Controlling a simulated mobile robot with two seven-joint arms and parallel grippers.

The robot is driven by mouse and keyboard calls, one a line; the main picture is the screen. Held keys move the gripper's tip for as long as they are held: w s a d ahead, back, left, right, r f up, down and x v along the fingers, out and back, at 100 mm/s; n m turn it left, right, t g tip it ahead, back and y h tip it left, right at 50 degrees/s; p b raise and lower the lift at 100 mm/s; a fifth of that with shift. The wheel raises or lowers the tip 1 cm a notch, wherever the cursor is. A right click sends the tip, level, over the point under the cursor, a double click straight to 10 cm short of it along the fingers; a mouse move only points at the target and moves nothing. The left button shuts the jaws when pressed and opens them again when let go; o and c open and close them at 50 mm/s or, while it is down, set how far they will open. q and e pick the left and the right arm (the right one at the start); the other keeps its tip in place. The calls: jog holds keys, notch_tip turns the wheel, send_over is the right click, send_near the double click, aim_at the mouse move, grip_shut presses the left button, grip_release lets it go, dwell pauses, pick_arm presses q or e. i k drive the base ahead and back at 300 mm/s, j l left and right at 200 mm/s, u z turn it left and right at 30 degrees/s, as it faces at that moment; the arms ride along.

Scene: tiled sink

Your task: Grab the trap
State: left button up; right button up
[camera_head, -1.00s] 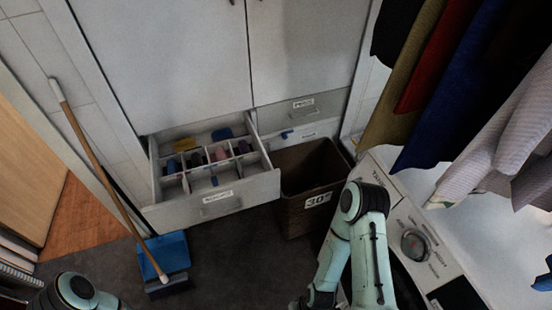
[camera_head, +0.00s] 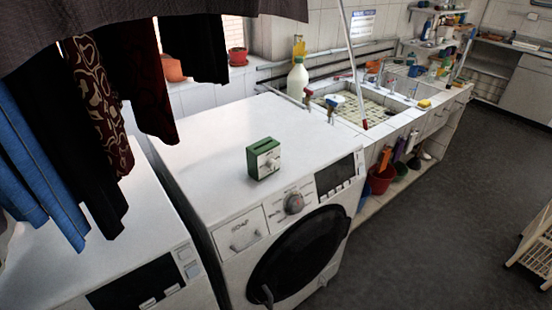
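A small green box (camera_head: 264,158) with a pale front and a small knob-like part stands upright on top of the white washing machine (camera_head: 205,150), near its front edge. I cannot tell for sure whether this box is the trap; nothing else stands on that machine's top. Neither of my grippers is in view, and nothing touches the box.
Dark and blue clothes (camera_head: 95,130) hang at upper left, over a second white machine (camera_head: 60,270). A tiled sink (camera_head: 365,105) with a white bottle (camera_head: 298,79) is behind to the right. Buckets (camera_head: 381,178) stand below it.

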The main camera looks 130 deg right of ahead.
aim_at(258, 154)
jog(key=k+j+z, duration=0.1)
jog(key=z, duration=0.25)
jog(key=k+z, duration=0.1)
jog(key=z, duration=0.25)
jog(key=k+j+z, duration=0.1)
jog(key=z, duration=3.2)
